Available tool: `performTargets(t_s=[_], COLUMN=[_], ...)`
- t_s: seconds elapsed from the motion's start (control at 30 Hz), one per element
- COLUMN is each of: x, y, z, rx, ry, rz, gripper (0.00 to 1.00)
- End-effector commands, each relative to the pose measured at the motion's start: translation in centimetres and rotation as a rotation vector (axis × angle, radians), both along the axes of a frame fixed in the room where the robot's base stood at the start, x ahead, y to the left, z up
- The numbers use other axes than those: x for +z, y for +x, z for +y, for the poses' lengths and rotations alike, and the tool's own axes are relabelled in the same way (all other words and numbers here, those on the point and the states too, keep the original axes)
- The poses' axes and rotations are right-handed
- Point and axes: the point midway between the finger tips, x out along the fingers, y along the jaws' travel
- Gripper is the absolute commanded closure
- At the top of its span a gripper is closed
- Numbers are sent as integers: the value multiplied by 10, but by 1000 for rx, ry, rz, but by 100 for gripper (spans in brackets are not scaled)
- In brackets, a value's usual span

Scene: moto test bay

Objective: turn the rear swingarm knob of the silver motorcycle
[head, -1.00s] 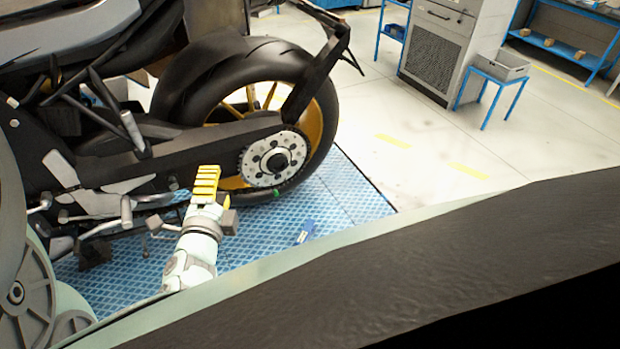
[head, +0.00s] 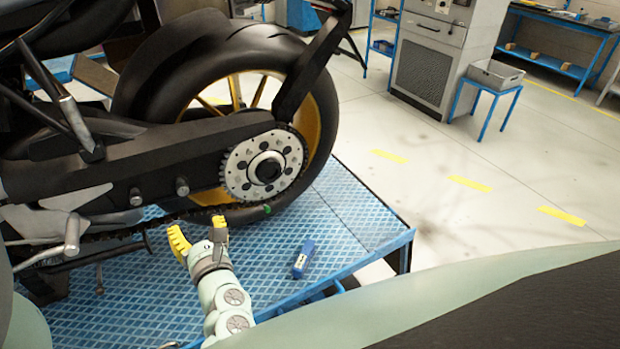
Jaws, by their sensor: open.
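The motorcycle's rear end fills the left of the head view, with its black swingarm (head: 150,162) running to the rear wheel (head: 318,105). Two small dark round knobs stick out of the swingarm, one nearer the wheel (head: 182,186) and one further left (head: 135,196). I cannot tell which is the task's knob. A small green piece (head: 267,210) shows at the chain below the sprocket (head: 240,170). My gripper (head: 198,233) is open and empty, its yellow-padded fingers apart, below the swingarm and the chain in the picture. It appears clear of the motorcycle.
The motorcycle stands over a blue patterned platform (head: 340,225) whose edge and corner are at right. A blue and white object (head: 303,259) lies on it, right of my gripper. A grey cabinet (head: 430,60) and blue stand (head: 490,100) are behind. The floor at right is open.

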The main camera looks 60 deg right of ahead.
Motion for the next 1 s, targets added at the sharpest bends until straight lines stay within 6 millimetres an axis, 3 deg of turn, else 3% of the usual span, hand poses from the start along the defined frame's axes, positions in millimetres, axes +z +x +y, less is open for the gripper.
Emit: performTargets(t_s=[0.53, 1.0], x=[3, 0], y=[77, 117], z=[-36, -57], rx=[3, -1], ry=[-4, -2], rz=[1, 2], gripper=[43, 43])
